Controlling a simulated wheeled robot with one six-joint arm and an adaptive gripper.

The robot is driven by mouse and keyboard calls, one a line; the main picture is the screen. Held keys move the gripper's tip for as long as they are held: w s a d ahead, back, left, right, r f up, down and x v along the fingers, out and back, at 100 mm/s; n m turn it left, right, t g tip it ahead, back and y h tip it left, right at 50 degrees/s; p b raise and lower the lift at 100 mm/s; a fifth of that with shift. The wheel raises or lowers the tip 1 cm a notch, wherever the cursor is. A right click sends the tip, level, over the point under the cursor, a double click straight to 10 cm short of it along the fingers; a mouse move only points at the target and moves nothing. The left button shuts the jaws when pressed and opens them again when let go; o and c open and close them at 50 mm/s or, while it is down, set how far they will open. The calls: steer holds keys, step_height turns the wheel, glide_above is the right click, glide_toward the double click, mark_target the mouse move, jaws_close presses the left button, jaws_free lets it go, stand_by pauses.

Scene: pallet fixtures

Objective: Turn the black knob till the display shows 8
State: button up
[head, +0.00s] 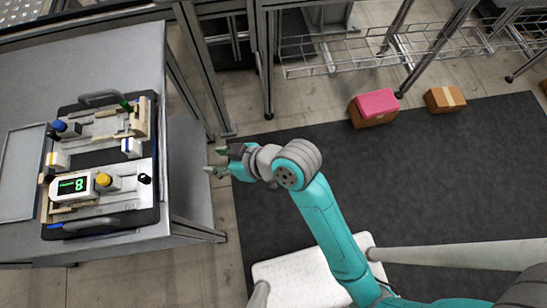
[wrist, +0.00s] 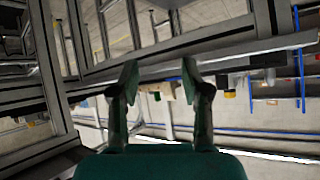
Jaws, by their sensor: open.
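The black knob (head: 145,178) sits at the right end of a white device on the pallet fixture (head: 150,215). The device's display (head: 73,185) shows a green 8, turned sideways in the head view. A yellow knob (head: 103,180) stands between the display and the black knob. My gripper (head: 217,161) is open and empty, to the right of the fixture and apart from it, out past the table's right edge. In the wrist view my gripper (wrist: 160,82) has its two fingers spread with nothing between them. The knob cannot be made out in the wrist view.
The fixture lies on a grey table (head: 185,235). It also carries a blue knob (head: 60,126), a green-tipped part (head: 127,106) and a black handle (head: 98,97). A pink box (head: 377,102) on a brown box and another brown box (head: 444,99) are on the floor, far right.

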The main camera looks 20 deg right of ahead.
steer(key=s+d+f+m+t+h, duration=0.1)
steer(key=s+d+f+m+t, duration=0.1)
steer(key=d, duration=0.4)
steer(key=s+d+f+m+t+h, duration=0.2)
steer(key=s+d+f+m, duration=0.1)
steer(key=d, duration=0.3)
steer(key=shift+f+m+t, duration=0.3)
steer(key=shift+f, duration=0.15)
steer(key=shift+s, duration=0.15)
steer(key=s+d+r+m+t+h, duration=0.2)
steer(key=s+d, duration=0.4)
steer(key=s, duration=0.3)
steer(key=s+d+r+m+t+h, duration=0.2)
steer(key=s+d+r+h, duration=0.2)
steer(key=s, duration=0.6)
steer(key=shift+s+d+r, duration=0.15)
steer(key=shift+d+r, duration=0.35)
steer(key=shift+d, duration=0.6)
